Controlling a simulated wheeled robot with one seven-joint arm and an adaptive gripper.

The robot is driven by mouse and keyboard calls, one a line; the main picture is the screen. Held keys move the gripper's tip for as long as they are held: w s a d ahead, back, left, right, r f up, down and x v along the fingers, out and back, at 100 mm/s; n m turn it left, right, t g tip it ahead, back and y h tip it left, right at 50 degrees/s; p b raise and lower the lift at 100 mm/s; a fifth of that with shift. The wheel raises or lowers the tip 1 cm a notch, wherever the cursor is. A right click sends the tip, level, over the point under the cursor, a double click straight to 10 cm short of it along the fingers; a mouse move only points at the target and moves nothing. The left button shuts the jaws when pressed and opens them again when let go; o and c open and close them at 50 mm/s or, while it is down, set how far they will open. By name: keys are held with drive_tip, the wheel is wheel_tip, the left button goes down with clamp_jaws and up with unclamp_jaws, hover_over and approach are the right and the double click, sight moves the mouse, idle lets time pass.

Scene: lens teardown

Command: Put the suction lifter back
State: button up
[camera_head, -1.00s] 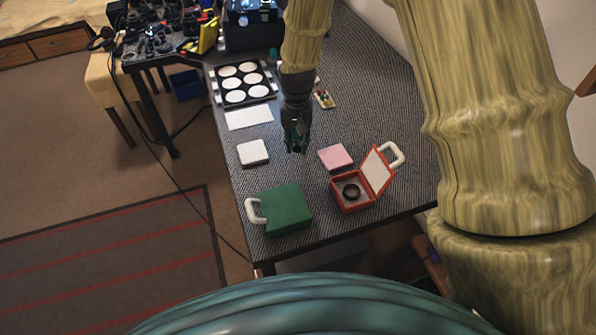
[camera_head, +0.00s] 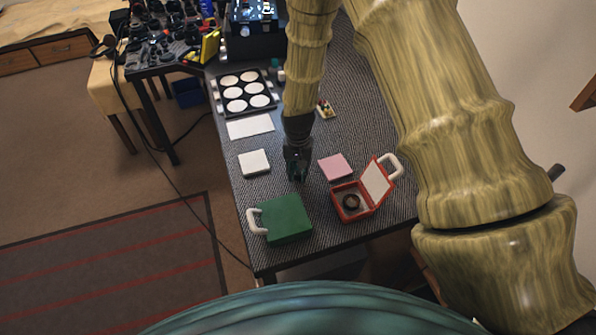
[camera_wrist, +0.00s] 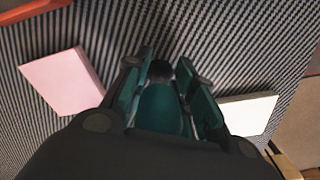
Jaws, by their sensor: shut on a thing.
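My gripper (camera_head: 297,174) is above the striped desk, between the white block and the pink block. In the wrist view my gripper (camera_wrist: 163,75) is shut on a teal piece with a dark rounded tip, which I take to be the suction lifter (camera_wrist: 160,105). The lifter sits between the fingers, its tip toward the desk. In the head view the lifter cannot be made out clearly against the dark fingers. Whether the tip touches the desk I cannot tell.
A pink block (camera_head: 335,167), a white block (camera_head: 254,162), a closed green case (camera_head: 284,220) and an open red case (camera_head: 347,212) holding a dark ring (camera_head: 351,201) surround my gripper. Farther back are a white sheet (camera_head: 262,125) and a black tray (camera_head: 218,92) with several white discs.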

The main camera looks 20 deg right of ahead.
drive_tip(key=shift+f, duration=0.4)
drive_tip(key=shift+f, duration=0.2)
drive_tip(key=o, duration=1)
drive_tip(key=shift+r, duration=0.1)
drive_tip(key=shift+r+b, duration=1.4)
drive_tip(key=shift+r, duration=4.7)
